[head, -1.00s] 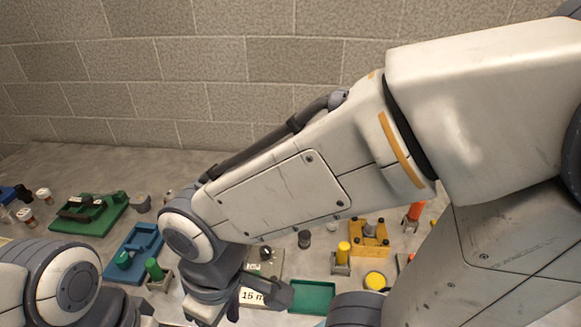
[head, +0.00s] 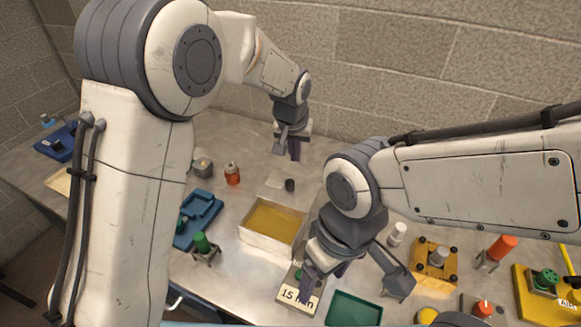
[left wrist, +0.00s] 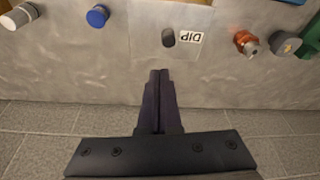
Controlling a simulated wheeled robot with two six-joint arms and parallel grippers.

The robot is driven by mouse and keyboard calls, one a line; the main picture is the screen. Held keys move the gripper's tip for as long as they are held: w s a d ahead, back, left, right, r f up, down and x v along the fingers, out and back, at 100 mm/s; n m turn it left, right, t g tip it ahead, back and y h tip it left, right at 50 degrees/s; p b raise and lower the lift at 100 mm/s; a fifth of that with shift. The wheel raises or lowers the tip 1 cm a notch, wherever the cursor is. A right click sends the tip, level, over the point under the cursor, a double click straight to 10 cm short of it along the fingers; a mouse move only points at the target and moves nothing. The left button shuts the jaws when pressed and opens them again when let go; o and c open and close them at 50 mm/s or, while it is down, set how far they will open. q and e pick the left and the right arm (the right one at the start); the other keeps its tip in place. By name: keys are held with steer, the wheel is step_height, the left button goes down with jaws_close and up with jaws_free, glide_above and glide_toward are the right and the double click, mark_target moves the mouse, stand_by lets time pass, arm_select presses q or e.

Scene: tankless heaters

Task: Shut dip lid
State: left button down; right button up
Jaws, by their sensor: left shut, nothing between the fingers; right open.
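The dip tank (head: 272,222) is an open pale box with yellow-brown liquid showing. Its lid (head: 273,182) is a grey plate with a dark knob (head: 290,185), behind the open tank. In the left wrist view the lid (left wrist: 148,40) shows its dark knob (left wrist: 168,38) and a DIP label (left wrist: 190,37). My left gripper (head: 295,157) is shut and empty, above and behind the knob; its fingertips (left wrist: 159,73) appear apart from the lid. My right gripper (head: 355,284) is open, with its fingers spread near the 15 min label (head: 298,300).
An orange-capped bottle (head: 232,174) and a grey pot (head: 203,164) stand left of the tank. A blue tray (head: 197,218) and a green-topped stand (head: 203,246) are nearer. A green tray (head: 354,309) lies at front. The wall is close behind.

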arm_select(q)
steer(key=w+a+f, duration=0.1)
steer(key=w+f, duration=0.2)
steer(key=w, duration=0.2)
steer(key=p, duration=0.4)
glide_above(292, 176)
steer(key=shift+n, duration=0.4)
steer(key=f, duration=0.8)
steer(key=shift+w, duration=0.2)
steer(key=shift+s+f, duration=0.15)
steer(key=shift+s, duration=0.05)
steer(key=shift+s+a+p, duration=0.2)
steer(key=shift+s+p, duration=0.35)
steer(key=shift+s, duration=0.55)
steer(key=shift+s+f, duration=0.1)
steer(key=shift+s, duration=0.5)
